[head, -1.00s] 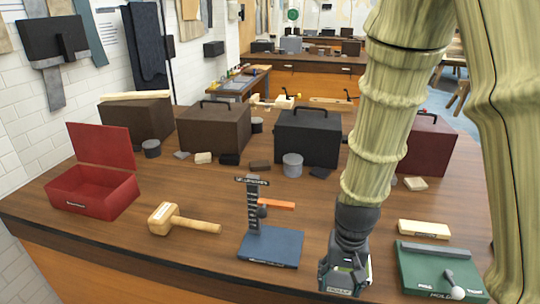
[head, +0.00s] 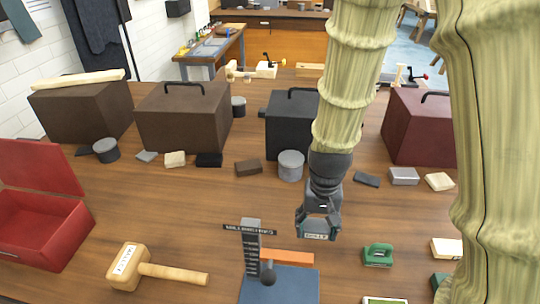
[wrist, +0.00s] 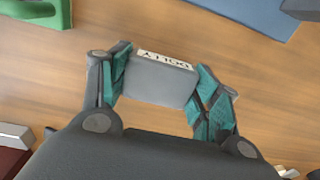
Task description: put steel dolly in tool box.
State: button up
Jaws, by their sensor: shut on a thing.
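The steel dolly (wrist: 158,80) is a grey block with a pale label reading DOLLY in the wrist view. My gripper (wrist: 157,85) is shut on it, with a teal-padded finger at each side. In the head view my gripper (head: 318,228) holds the dolly (head: 318,236) above the table, just behind and right of the blue stand. An open red box (head: 45,230) with its lid raised stands at the left edge of the head view, well left of my gripper. It is probably the tool box; no readable label confirms this.
A wooden mallet (head: 150,268) and the blue stand (head: 280,287) with an upright and orange bar lie between gripper and red box. Closed cases (head: 185,118) line the back, with small blocks and a grey cylinder (head: 290,167) before them. A green item (head: 377,255) sits to the right.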

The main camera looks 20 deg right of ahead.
jog(key=p, duration=0.5)
send_over(289, 202)
jog(key=shift+f, duration=0.7)
jog(key=shift+f+p, duration=0.65)
jog(key=shift+f, duration=1.1)
jog(key=shift+f, duration=0.15)
jog(key=o, duration=1.8)
